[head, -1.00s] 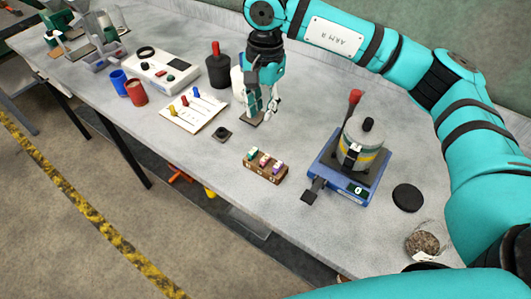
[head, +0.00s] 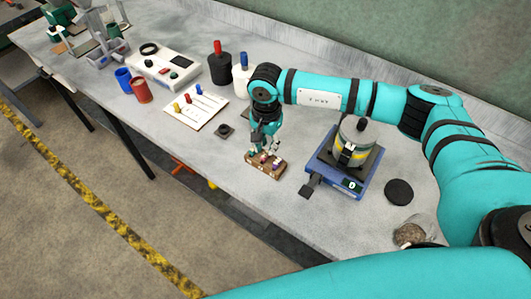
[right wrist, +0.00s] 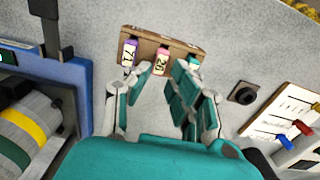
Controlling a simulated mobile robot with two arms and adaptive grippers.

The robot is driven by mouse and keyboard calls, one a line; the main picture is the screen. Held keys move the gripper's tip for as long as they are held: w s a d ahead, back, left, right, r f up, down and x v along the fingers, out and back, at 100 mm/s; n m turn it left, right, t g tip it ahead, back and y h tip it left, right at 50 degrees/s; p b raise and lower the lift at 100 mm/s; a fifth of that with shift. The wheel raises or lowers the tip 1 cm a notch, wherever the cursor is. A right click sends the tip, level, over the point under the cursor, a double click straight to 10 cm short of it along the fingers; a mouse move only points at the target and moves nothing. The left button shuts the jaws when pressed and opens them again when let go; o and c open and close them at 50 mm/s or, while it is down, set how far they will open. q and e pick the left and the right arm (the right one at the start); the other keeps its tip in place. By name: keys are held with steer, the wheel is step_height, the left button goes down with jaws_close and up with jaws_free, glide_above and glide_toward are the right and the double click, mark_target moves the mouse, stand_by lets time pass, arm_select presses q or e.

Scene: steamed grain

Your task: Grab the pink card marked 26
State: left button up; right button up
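A small brown wooden holder (head: 260,172) sits near the front edge of the bench; it also shows in the right wrist view (right wrist: 185,46). It bears three upright tags: a purple one (right wrist: 129,54) at left, the pink card marked 26 (right wrist: 162,61) in the middle, and a green one (right wrist: 193,63) at right. My right gripper (right wrist: 168,78) is open, with its fingers on either side of the pink card and a gap between. In the head view my right gripper (head: 265,148) is over the holder and hides part of it. My left gripper is not in view.
A blue scale (head: 325,175) with a grey canister (head: 352,140) stands right of the holder. A small black square piece (head: 225,131) and a white board with coloured pegs (head: 195,108) lie to the left. A black disc (head: 398,191) lies at the right.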

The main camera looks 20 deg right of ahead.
mark_target(266, 154)
steer(key=shift+s+a+f+p, duration=0.15)
steer(key=shift+f+p, duration=0.25)
steer(key=shift+f, duration=1.2)
steer(key=shift+c, duration=0.2)
jaws_close()
steer(key=shift+r, duration=0.1)
